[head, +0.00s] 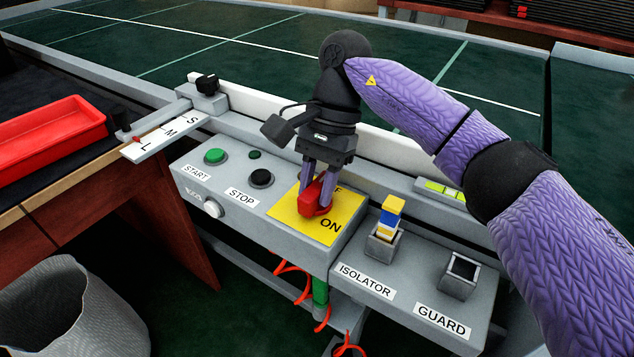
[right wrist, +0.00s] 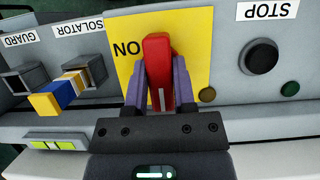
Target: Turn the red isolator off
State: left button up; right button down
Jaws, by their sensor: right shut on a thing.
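The red isolator handle (head: 314,197) sits on a yellow plate (head: 286,209) on the grey control panel. The plate reads ON at its near right; the label at its far side is partly hidden by my gripper. My right gripper (head: 315,200) reaches down from above and is shut on the handle. In the right wrist view the red handle (right wrist: 158,62) stands between the two purple fingers of my right gripper (right wrist: 160,85). A white line shows on the handle's end towards the gripper's body. My left gripper is not in view.
The green START button (head: 215,156) and black STOP button (head: 261,177) lie left of the plate. A holder (head: 382,247) with a blue, white and yellow block and an empty GUARD holder (head: 459,275) stand right. A red tray (head: 45,133) and a bin (head: 70,312) are at left.

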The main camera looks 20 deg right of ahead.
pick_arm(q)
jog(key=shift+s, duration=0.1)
pick_arm(e)
jog(key=shift+c, duration=2.2)
grip_release()
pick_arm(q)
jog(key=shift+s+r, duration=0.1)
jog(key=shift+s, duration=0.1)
pick_arm(e)
jog(key=p+v, duration=0.4)
jog(key=v, duration=0.5)
jog(key=shift+a+r, duration=0.15)
jog(key=shift+r, duration=0.05)
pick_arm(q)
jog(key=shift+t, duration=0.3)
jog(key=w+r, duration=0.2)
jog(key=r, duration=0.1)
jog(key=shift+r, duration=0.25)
pick_arm(e)
jog(key=shift+w+d+r, duration=0.15)
jog(key=shift+d+r, duration=0.05)
jog(key=shift+r, duration=0.05)
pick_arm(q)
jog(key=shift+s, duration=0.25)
